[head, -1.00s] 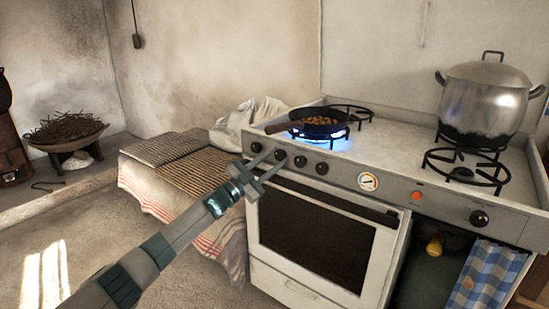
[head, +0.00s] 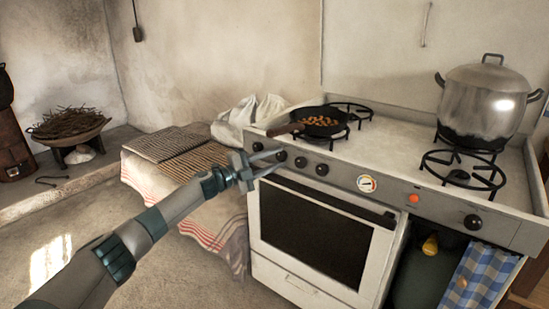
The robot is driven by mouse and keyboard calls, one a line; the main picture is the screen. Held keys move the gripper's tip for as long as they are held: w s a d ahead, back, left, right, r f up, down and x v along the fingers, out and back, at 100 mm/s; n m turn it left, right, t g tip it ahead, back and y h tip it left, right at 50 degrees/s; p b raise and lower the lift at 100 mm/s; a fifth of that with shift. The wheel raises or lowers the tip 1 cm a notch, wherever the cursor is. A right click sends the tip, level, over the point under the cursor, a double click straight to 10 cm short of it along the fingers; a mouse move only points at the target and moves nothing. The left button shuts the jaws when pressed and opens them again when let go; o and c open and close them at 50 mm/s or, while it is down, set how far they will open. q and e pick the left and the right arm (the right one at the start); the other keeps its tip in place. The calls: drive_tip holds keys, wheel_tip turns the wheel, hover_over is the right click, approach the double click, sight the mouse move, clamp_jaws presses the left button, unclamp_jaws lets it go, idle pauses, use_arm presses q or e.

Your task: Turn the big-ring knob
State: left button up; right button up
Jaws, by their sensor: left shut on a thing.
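No label tells which one is the big-ring knob. My right gripper is not in view.
A large steel pot (head: 484,103) stands at the back right, behind an empty front burner (head: 463,174). A bench with a striped cloth (head: 210,215) and racks stands left of the stove. An oven handle (head: 325,198) runs below the knobs.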

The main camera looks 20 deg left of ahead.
use_arm(q)
drive_tip(key=shift+f, duration=0.1)
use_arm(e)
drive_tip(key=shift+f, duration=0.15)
use_arm(q)
drive_tip(key=o, duration=1.1)
drive_tip(key=shift+c, duration=0.2)
drive_tip(key=shift+s, duration=0.1)
drive_tip(key=shift+s+a, duration=0.4)
drive_tip(key=shift+a, duration=0.05)
drive_tip(key=p+v, duration=0.1)
drive_tip(key=v, duration=1.5)
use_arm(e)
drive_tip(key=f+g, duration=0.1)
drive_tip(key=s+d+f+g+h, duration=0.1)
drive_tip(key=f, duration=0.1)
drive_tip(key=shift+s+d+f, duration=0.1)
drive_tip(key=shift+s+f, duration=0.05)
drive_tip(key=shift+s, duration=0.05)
use_arm(q)
drive_tip(key=shift+s, duration=0.1)
